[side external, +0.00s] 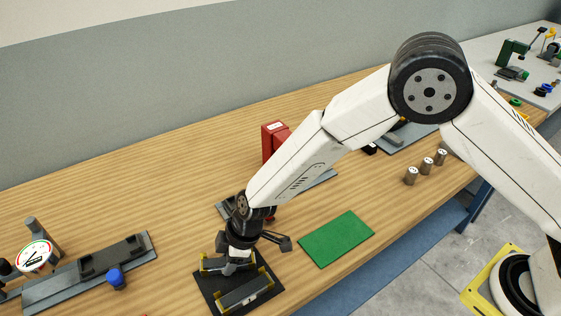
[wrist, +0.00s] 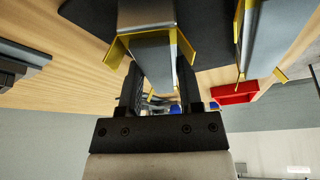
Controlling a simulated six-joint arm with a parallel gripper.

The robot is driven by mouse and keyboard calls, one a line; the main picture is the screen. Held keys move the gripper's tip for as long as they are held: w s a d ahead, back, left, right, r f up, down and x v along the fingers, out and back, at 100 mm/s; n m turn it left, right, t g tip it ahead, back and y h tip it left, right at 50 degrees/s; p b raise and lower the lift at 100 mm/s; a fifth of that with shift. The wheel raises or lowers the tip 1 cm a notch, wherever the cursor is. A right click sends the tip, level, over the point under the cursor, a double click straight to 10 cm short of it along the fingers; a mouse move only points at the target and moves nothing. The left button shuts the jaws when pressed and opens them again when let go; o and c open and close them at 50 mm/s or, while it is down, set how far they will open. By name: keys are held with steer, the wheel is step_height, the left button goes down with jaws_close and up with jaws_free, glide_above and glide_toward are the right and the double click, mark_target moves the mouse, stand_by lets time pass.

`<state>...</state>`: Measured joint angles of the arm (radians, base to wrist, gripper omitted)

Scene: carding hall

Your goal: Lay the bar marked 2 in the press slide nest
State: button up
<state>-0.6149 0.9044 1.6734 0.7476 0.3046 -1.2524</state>
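A dark tray (side external: 206,286) with yellow brackets stands at the front edge of the bench and holds two grey bars. My gripper (side external: 229,265) is down at the rear bar; the front bar (side external: 246,292) lies clear of it. In the wrist view my gripper's fingers (wrist: 160,80) stand on either side of a grey bar (wrist: 153,48) between yellow brackets. Whether the fingers press on it cannot be told. No number is readable on either bar. The second bar (wrist: 264,40) shows at the right there. A red upright block (side external: 272,140), possibly the press, stands behind my arm, which partly hides the parts around it.
A green mat (side external: 336,238) lies right of the tray. A fixture with a dark channel (side external: 112,256), a blue knob (side external: 115,278) and a dial gauge (side external: 36,256) is at the left. Several small metal cylinders (side external: 427,166) stand at the right. Bare wood lies between fixture and tray.

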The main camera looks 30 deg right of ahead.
steer(key=o, duration=0.4)
steer(key=shift+c, duration=0.2)
steer(key=shift+r, duration=0.1)
steer(key=v, duration=1.2)
steer(key=shift+d, duration=0.1)
stand_by(0.4)
steer(key=s+d+m+h, duration=0.1)
steer(key=s+d+m, duration=0.3)
steer(key=d, duration=0.5)
steer(key=s+d+r+m+h, duration=0.1)
steer(key=s+d+m, duration=0.2)
steer(key=d, duration=0.7)
steer(key=s+d+r+m+t+h, duration=0.1)
steer(key=s+d+m, duration=0.3)
steer(key=d, duration=0.6)
steer(key=m+h, duration=0.1)
steer(key=m, duration=0.1)
steer(key=shift+s+d+r+m, duration=0.2)
steer(key=shift+s+m, duration=0.1)
